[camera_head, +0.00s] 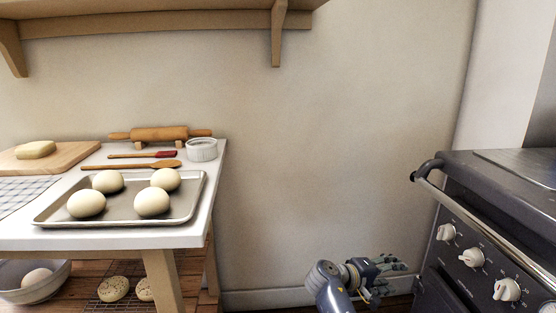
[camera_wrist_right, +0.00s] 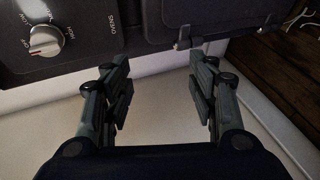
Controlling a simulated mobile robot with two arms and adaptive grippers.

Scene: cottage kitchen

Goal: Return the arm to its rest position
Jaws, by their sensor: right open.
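My right gripper (camera_head: 388,274) shows low in the head view, between the table and the stove, in front of the wall and near the floor. In the right wrist view my right gripper (camera_wrist_right: 161,85) has its two fingers wide apart, with nothing between them. Part of my right arm (camera_head: 332,284) shows at the bottom edge of the head view. My left gripper is not in either view.
The dark stove (camera_head: 490,213) with white knobs and a rail stands close to the gripper's right. At left, the white table (camera_head: 100,237) bears a baking tray (camera_head: 190,212) with several dough balls. A shelf (camera_head: 160,28) hangs above. Bare wall fills the gap.

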